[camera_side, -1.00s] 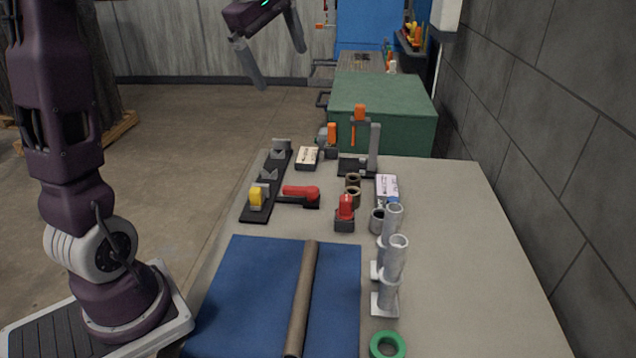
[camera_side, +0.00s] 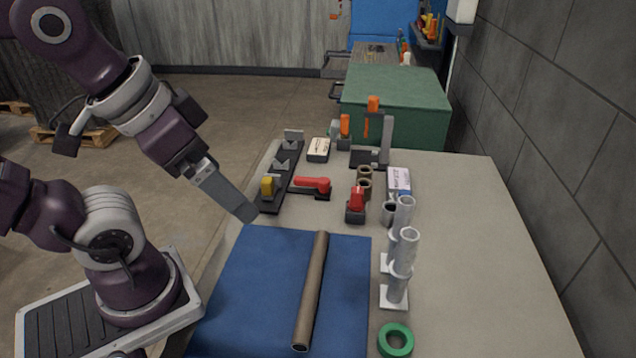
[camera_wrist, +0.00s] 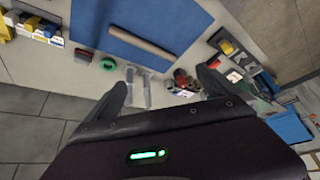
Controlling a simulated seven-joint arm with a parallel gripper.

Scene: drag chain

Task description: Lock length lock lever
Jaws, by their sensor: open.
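A red lever (camera_side: 313,184) on a dark base lies beside the black rail (camera_side: 276,184), pointing right. Another red lever (camera_side: 357,199) stands upright on a dark block to its right. No label shows which is the length lock lever. The rail carries grey V-shaped supports and a yellow piece (camera_side: 267,187) at its near end. My gripper (camera_side: 240,208) hangs above the table's left edge, left of the rail and apart from the levers. In the side view only one long grey finger shows clearly. In the wrist view my gripper (camera_wrist: 164,78) is open with nothing between its fingers.
A brown tube (camera_side: 313,290) lies on the blue mat (camera_side: 250,290). Clear tubes (camera_side: 404,250), a green ring (camera_side: 395,340) and a white box (camera_side: 398,181) stand to the right. Orange-handled clamps (camera_side: 373,125) are at the back. The table's right side is clear.

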